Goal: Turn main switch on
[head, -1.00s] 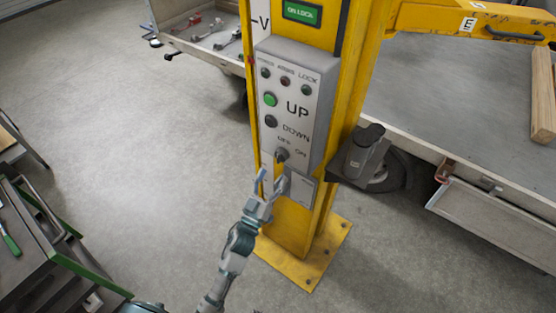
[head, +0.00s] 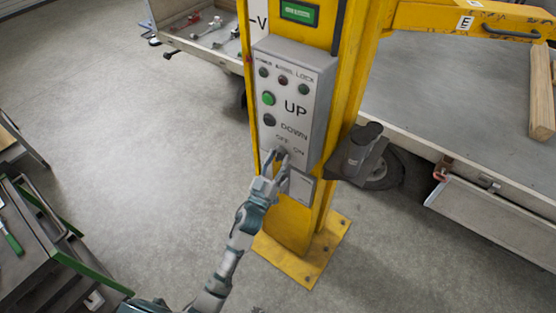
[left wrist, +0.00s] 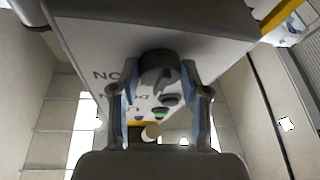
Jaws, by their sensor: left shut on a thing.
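The grey control box (head: 318,105) is fixed to a yellow column, with UP and DOWN buttons and several small lamps. The main switch (head: 281,152) is a dark knob near the box's bottom, by the OFF and ON marks. My left gripper (head: 277,161) is at the knob and shut on it, partly covering it. In the left wrist view the dark round knob (left wrist: 158,66) sits between the two fingers of my left gripper (left wrist: 161,82). The knob's exact angle is hard to tell. My right gripper is not in view.
The yellow column (head: 290,225) stands on a bolted base plate. A grey device (head: 364,150) sticks out to its right. A trailer bed (head: 460,100) lies behind at right, and a green-edged cart (head: 45,250) stands at lower left.

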